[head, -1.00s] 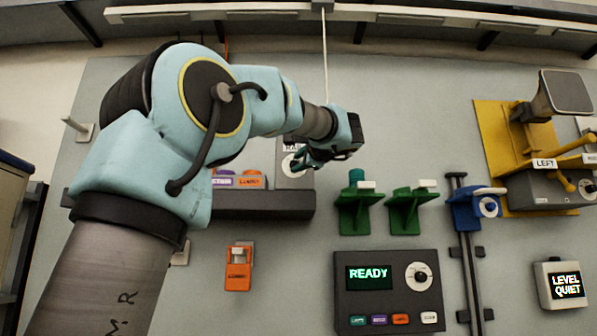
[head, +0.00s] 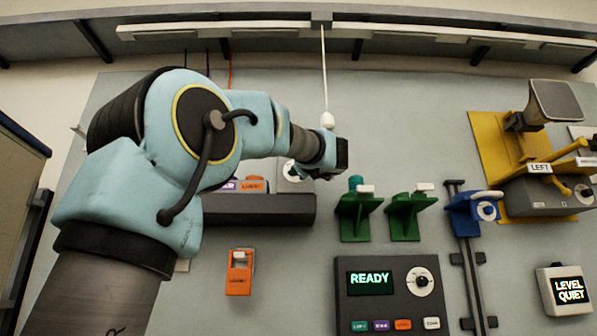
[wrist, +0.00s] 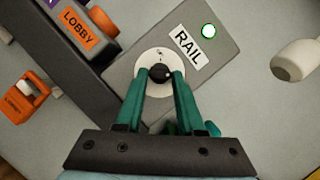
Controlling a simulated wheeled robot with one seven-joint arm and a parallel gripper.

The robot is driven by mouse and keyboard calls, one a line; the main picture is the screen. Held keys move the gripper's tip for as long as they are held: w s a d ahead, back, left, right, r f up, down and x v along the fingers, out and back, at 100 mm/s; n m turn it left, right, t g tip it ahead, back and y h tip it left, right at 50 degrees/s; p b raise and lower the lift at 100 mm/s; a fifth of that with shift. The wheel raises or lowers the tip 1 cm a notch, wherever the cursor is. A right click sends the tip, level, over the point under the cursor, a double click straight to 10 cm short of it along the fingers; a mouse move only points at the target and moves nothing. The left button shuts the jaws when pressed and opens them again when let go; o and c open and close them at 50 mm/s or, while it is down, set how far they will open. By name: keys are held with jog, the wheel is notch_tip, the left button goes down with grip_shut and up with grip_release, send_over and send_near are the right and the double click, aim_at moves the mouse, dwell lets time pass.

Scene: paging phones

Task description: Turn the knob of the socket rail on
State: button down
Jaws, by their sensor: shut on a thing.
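The socket rail's knob (wrist: 160,74) is a small black knob on a white round dial (wrist: 152,60), set in a grey box labelled RAIL (wrist: 187,47). The dial's small markings are too blurred to read.
The dark rail (head: 260,209) with purple and orange LOBBY (wrist: 82,27) plugs runs beside the box. A white pull-cord end (head: 327,121) hangs close to my wrist. Green brackets (head: 360,217), a READY panel (head: 388,295) and an orange unit (head: 239,272) are below.

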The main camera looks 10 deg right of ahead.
jog(key=shift+f, duration=0.1)
dwell(0.3)
jog(key=c, duration=0.5)
grip_release()
jog(key=shift+s, duration=0.1)
jog(key=b+v, duration=0.4)
jog(key=v, duration=0.6)
jog(key=shift+s+f, duration=0.1)
jog(key=shift+s, duration=0.15)
